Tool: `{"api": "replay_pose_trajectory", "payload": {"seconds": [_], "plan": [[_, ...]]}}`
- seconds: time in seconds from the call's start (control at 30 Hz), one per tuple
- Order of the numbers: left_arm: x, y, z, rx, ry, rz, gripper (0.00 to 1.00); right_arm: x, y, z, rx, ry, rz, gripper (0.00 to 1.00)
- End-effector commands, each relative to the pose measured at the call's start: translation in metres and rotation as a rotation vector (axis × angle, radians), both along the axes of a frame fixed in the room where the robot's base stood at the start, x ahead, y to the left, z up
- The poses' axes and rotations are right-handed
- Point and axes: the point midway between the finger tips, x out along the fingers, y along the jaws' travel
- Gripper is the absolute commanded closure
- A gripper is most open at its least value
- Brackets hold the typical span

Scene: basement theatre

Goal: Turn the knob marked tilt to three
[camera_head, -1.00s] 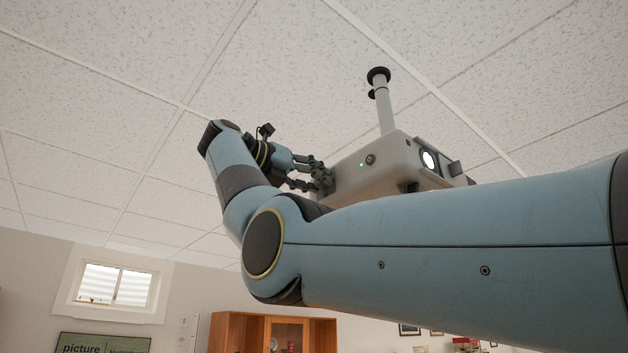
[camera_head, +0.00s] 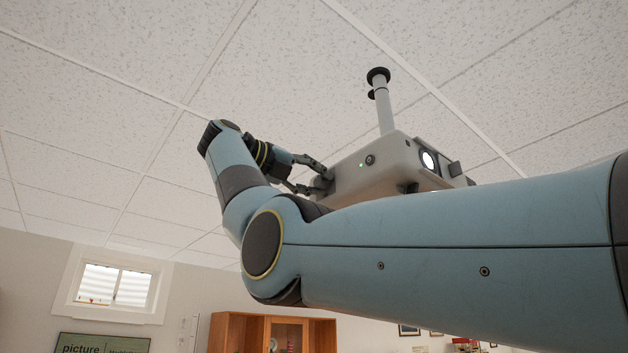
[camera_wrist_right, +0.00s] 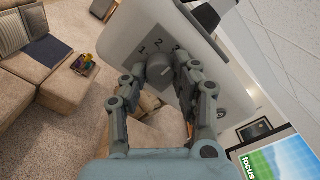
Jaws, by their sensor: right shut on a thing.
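A pale grey projector (camera_head: 378,168) hangs from the ceiling on a pole. Small dark numbers around the knob include what look like 1, 2 and 3. The knob's pointer and setting are too small to read surely. My left gripper is not in view.
The ceiling pole (camera_head: 384,105) rises from the projector's top. A lit lens (camera_head: 428,160) is on its front. A wooden cabinet (camera_head: 272,333) and a window (camera_head: 113,285) are far behind. A sofa (camera_wrist_right: 55,75) and a screen reading "focus" (camera_wrist_right: 280,160) show in the wrist view.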

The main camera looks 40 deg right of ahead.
Motion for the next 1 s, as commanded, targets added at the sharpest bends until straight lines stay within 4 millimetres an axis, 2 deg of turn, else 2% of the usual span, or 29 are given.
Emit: {"api": "replay_pose_trajectory", "payload": {"seconds": [0.3, 0.33, 0.5, 0.8, 0.93, 1.0], "plan": [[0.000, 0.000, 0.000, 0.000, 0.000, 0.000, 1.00, 0.000, 0.000, 0.000, 0.001, 0.002, 0.001, 1.00], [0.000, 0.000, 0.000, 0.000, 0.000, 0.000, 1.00, 0.000, 0.000, 0.000, 0.001, 0.002, 0.001, 0.70], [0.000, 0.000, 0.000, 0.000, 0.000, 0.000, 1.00, 0.000, 0.000, 0.000, 0.001, 0.001, 0.001, 0.49], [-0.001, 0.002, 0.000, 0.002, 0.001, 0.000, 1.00, 0.000, 0.003, 0.000, 0.001, 0.001, 0.001, 0.49], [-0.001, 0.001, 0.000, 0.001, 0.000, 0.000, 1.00, -0.001, 0.019, 0.000, 0.000, 0.002, 0.003, 0.49], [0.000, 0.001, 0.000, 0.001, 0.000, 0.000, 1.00, -0.002, 0.034, 0.000, -0.001, 0.002, 0.005, 0.49]]}}
